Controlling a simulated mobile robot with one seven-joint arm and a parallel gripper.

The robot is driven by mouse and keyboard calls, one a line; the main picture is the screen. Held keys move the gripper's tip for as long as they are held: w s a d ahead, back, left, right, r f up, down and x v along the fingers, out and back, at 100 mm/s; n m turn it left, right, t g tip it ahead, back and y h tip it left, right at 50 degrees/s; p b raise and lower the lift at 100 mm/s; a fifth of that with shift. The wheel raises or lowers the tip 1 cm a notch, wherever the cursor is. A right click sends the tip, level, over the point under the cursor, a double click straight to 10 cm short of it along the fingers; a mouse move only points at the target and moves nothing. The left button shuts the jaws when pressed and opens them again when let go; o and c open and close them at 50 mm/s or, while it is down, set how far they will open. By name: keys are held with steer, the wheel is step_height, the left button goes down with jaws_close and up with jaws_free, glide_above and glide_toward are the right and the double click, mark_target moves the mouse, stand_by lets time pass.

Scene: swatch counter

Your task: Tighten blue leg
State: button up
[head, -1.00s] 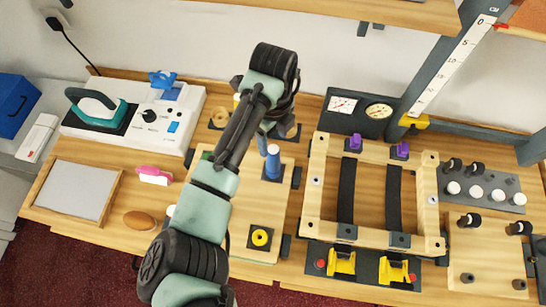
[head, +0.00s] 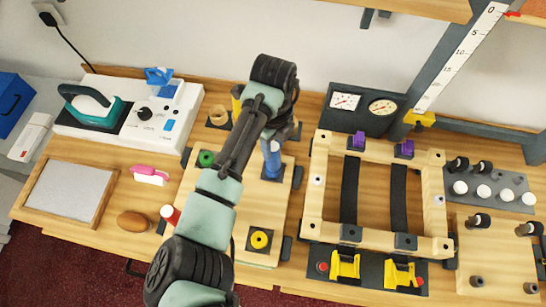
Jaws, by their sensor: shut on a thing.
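The blue leg (head: 271,163) stands upright on the right part of a light wooden board (head: 222,250) in the head view. My gripper (head: 273,145) is at the top of the blue leg and shut on it. My forearm and wrist hide much of the gripper, so the fingertips show only partly. A green round piece (head: 207,158) sits at the board's left side. A yellow ring piece (head: 260,239) sits in a dark square at the board's front right. My arm covers the middle of the board.
A wooden frame (head: 312,200) with black straps stands close on the right, yellow clamps (head: 345,265) before it. Gauges (head: 362,108) stand behind. On the left are an iron (head: 95,105), a framed grey pad (head: 65,193), a pink-handled brush (head: 150,172) and a red cylinder (head: 170,214).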

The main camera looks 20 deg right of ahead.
jaws_close()
steer(key=m+b, duration=0.1)
steer(key=m, duration=0.2)
steer(key=shift+f, duration=0.1)
steer(key=m+b, duration=0.1)
steer(key=m, duration=0.3)
steer(key=shift+w+b, duration=0.1)
steer(key=shift+b, duration=0.3)
steer(key=m+b, duration=0.2)
steer(key=m, duration=0.4)
steer(key=shift+f+b, duration=0.1)
steer(key=shift+b, duration=0.25)
steer(key=shift+f+m+b, duration=0.1)
steer(key=shift+m+b, duration=0.7)
steer(key=shift+b, duration=0.45)
steer(key=shift+r, duration=0.3)
steer(key=o, duration=0.7)
jaws_free()
